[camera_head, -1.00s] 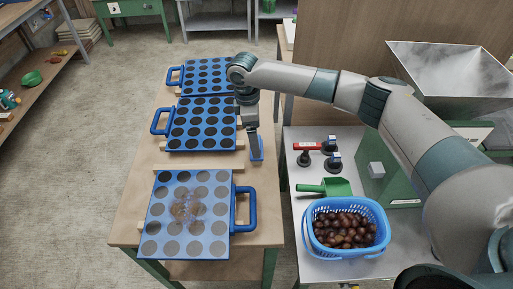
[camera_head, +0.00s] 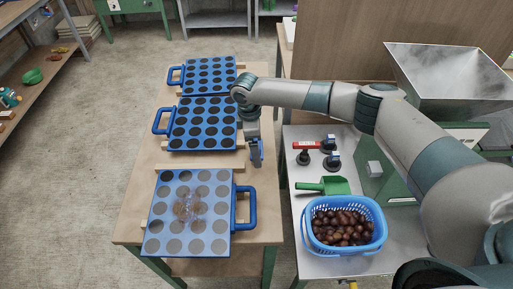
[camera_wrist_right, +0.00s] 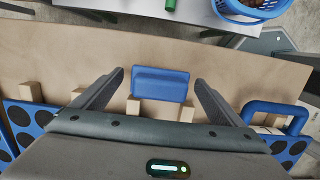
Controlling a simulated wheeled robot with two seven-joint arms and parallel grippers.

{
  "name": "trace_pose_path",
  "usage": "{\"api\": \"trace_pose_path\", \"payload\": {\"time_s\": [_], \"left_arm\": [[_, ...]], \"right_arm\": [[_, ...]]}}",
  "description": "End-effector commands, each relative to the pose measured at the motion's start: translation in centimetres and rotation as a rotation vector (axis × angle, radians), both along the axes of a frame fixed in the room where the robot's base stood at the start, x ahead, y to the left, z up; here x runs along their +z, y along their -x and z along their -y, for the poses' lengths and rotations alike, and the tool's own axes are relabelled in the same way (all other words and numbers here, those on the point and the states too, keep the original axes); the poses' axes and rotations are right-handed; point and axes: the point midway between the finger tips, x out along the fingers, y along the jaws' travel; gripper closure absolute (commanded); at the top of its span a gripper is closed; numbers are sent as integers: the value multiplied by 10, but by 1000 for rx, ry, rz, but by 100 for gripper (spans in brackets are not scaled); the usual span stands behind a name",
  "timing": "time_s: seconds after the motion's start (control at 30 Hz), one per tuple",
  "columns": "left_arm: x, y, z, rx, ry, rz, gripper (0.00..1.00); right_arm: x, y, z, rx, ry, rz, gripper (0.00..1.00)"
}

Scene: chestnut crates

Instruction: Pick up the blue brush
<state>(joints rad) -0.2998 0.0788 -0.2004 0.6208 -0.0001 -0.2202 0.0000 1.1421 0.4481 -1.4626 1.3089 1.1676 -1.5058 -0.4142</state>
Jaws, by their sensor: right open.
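The blue brush (camera_head: 257,153) is at the right edge of the wooden table, below my right gripper (camera_head: 254,137) in the head view. In the right wrist view the blue brush (camera_wrist_right: 160,84) shows as a blue block between my right gripper's spread fingers (camera_wrist_right: 159,78). There is a gap on both sides, and neither finger touches it in that view. The gripper hides part of the brush in the head view. My left gripper is not in view.
Blue perforated trays (camera_head: 207,226) with handles lie on the wooden table (camera_head: 140,195). To the right, a metal table (camera_head: 300,215) holds a blue basket (camera_head: 343,243) of chestnuts, a green scoop (camera_head: 325,186) and several knob-like tools (camera_head: 330,146).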

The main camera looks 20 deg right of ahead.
Motion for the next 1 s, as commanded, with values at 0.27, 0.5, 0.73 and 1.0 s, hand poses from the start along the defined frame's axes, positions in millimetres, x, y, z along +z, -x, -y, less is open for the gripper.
{"api": "trace_pose_path", "payload": {"time_s": [0.27,0.5,0.73,1.0], "left_arm": [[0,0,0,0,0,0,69],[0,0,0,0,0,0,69],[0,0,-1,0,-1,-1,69],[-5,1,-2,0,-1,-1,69]], "right_arm": [[0,0,0,0,0,0,8],[0,0,0,0,0,0,53],[1,0,0,-1,0,0,54],[9,-1,0,-1,-3,2,54]]}}
